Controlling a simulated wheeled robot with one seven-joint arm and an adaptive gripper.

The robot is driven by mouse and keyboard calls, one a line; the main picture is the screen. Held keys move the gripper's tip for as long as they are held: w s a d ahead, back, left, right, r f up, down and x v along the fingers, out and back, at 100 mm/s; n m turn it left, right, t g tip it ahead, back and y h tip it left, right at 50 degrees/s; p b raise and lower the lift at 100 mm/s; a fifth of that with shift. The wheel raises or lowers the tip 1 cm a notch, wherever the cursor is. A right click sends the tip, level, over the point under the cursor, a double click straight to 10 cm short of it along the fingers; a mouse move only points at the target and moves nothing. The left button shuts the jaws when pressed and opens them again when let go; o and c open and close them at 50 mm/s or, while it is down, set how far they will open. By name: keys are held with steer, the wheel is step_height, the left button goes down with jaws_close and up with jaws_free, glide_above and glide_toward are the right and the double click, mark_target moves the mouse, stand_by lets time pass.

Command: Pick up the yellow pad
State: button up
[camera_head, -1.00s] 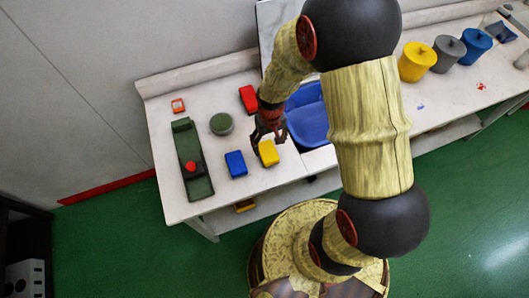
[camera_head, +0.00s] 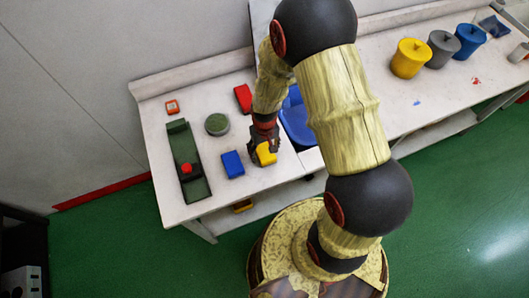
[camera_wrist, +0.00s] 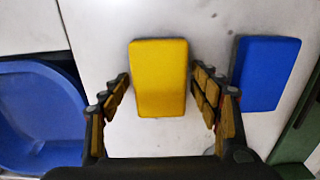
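The yellow pad (camera_head: 266,154) lies on the white table, partly hidden by my gripper in the head view. In the wrist view the yellow pad (camera_wrist: 160,78) sits between my open fingers, its far end beyond the fingertips. My gripper (camera_head: 262,146) is at the pad, and in the wrist view my gripper (camera_wrist: 163,88) shows a gap on each side of it. The fingers do not appear to touch the pad.
A blue pad (camera_head: 233,164) lies just left of the yellow one. A blue basin (camera_wrist: 35,112) lies close on the other side.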

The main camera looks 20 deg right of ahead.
mark_target(264, 150)
steer(key=c, duration=1)
steer(key=shift+c, duration=0.5)
steer(key=shift+r, duration=0.45)
step_height(264, 150, up, 3)
steer(key=shift+f+p, duration=0.2)
steer(key=shift+p, duration=0.1)
steer(key=s+r, duration=0.4)
steer(key=r, duration=0.1)
steer(key=shift+s+p, duration=0.15)
steer(key=shift+p, duration=0.2)
steer(key=s+r, duration=0.4)
steer(key=s, duration=0.5)
steer(key=shift+s+r+p, duration=0.25)
steer(key=shift+s+p, duration=0.15)
steer(key=shift+p, duration=0.05)
